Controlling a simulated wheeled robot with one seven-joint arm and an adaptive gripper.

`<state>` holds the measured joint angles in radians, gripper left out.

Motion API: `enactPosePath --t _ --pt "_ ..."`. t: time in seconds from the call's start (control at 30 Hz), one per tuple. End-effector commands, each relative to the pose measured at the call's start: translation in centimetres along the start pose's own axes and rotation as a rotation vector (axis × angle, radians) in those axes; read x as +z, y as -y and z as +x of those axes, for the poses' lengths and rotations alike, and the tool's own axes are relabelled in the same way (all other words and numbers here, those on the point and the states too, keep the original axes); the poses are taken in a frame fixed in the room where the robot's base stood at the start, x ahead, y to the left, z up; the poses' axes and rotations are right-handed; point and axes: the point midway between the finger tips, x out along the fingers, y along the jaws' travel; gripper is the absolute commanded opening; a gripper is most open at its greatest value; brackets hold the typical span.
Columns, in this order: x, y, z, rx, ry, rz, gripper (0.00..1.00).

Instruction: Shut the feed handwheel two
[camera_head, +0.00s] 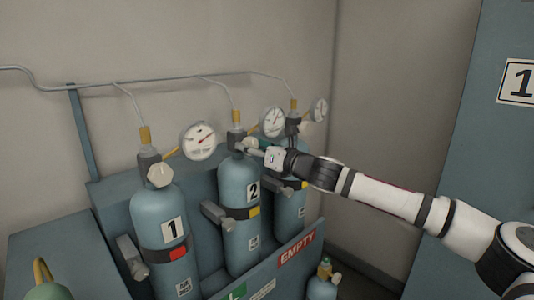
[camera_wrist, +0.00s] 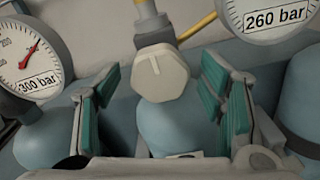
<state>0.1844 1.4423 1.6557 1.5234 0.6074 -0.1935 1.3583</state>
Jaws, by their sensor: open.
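Cylinder two (camera_head: 240,215) is a blue bottle with a "2" label, standing in the middle of the rack. My gripper (camera_wrist: 163,90) is open, with one teal-padded finger on each side of the handwheel. Gaps show between the pads and the handwheel, so I do not see contact.
Cylinder one (camera_head: 160,215), with its own handwheel (camera_head: 160,175), stands at left; a third cylinder (camera_head: 290,215) is partly behind my arm. Gauges flank the handwheel: 300 bar (camera_wrist: 30,50) and 260 bar (camera_wrist: 270,15). A panel marked EMPTY (camera_head: 297,250) is in front.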

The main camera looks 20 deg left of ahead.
Motion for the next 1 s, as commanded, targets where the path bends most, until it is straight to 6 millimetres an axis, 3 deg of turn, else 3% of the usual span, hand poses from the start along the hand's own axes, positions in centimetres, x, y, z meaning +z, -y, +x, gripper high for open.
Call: enactPosePath --t 0.3,0.5,0.7,1.0 --pt "0.0 0.1 -6.3 0.000 0.001 -0.001 0.64" --pt "0.0 0.1 -9.5 -0.001 0.001 0.000 0.64" --pt "-0.1 0.0 -10.9 0.001 0.000 0.001 0.64" --pt "-0.1 0.0 -11.0 0.001 0.000 0.001 0.64"
